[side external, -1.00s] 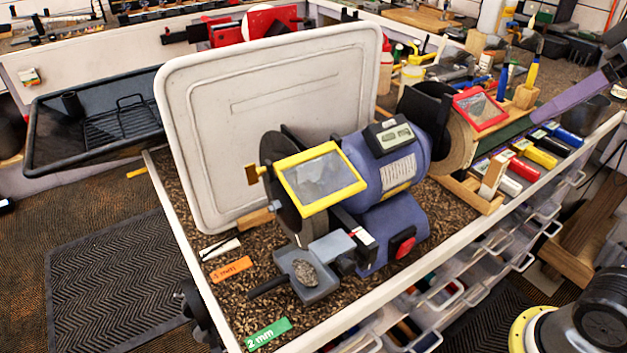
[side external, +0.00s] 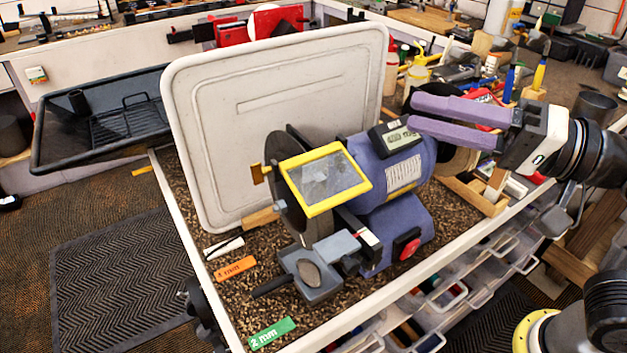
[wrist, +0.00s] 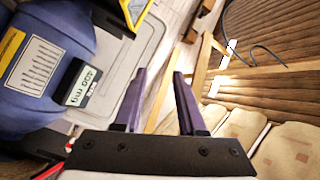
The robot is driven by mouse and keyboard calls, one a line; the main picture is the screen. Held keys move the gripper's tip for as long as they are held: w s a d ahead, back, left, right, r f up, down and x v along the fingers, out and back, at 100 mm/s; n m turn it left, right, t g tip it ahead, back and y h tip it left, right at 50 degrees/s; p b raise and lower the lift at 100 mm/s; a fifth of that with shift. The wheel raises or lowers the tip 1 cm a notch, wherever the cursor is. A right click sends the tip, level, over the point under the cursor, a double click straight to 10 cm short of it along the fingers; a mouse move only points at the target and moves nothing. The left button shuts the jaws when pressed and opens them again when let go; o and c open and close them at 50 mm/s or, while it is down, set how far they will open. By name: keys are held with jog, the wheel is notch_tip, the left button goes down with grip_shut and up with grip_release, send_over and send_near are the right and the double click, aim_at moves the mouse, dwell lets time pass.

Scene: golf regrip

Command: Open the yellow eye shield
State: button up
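The yellow eye shield (side external: 325,180), a clear pane in a yellow frame, sits tilted over the dark left wheel of the blue bench grinder (side external: 400,215). My gripper (side external: 416,112) is above the right part of the grinder, to the right of the shield and apart from it. Its two purple fingers point left, open with nothing between them. In the wrist view my gripper (wrist: 159,72) also shows a clear gap between the fingers.
A large pale panel (side external: 215,140) stands upright behind the grinder. Orange (side external: 236,269) and green (side external: 272,333) labels lie on the bench.

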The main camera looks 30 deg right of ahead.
jog(key=s+a+y, duration=0.3)
jog(key=s+y, duration=0.1)
send_near(314, 184)
jog(key=shift+g+y, duration=0.3)
jog(key=shift+g, duration=0.1)
jog(key=x, duration=1)
jog(key=shift+w+d, duration=0.1)
jog(key=shift+w, duration=0.1)
grip_shut()
dwell(1.0)
